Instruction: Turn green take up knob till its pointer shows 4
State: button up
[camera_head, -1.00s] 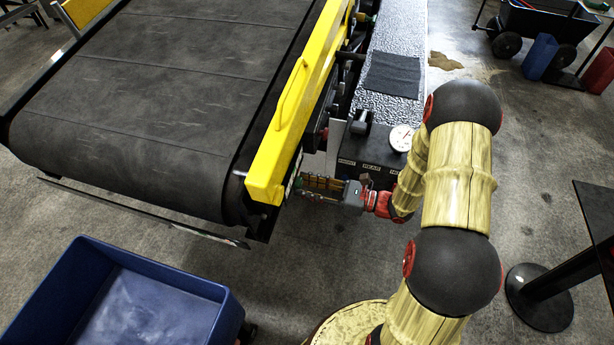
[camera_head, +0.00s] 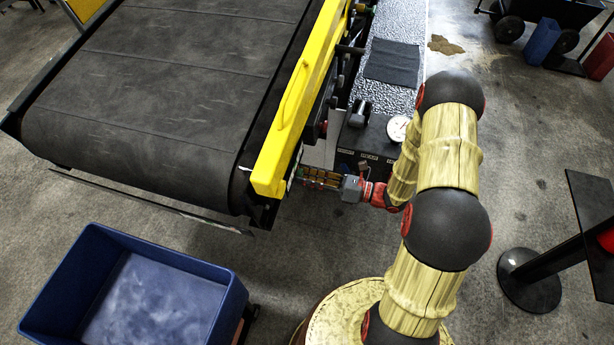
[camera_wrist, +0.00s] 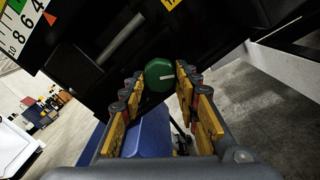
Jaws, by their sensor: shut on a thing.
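The green knob (camera_wrist: 159,75) sits on the dark underside of the belt loader, in the wrist view. A white mark on its face points right. My gripper (camera_wrist: 160,88) has its yellow and red fingers on either side of the knob, shut on it. In the head view my gripper (camera_head: 318,178) reaches in at the belt's near right corner, and the knob is hidden there. A numbered scale (camera_wrist: 22,30) is partly in view at upper left, with 4, 6, 8 and 10. An orange-red pointer lies beside it near the 4 and 6; its exact reading is unclear.
The yellow guard rail (camera_head: 300,105) runs above my gripper along the belt (camera_head: 150,85). A blue bin (camera_head: 232,305) stands at lower left. A black control box (camera_head: 372,140) with a dial stands behind my wrist. A dark table (camera_head: 590,215) is at right.

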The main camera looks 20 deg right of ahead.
jog(key=o, duration=1.2)
jog(key=shift+c, duration=0.2)
jog(key=shift+d, duration=0.1)
jog(key=v, duration=1.2)
jog(key=shift+w, duration=0.1)
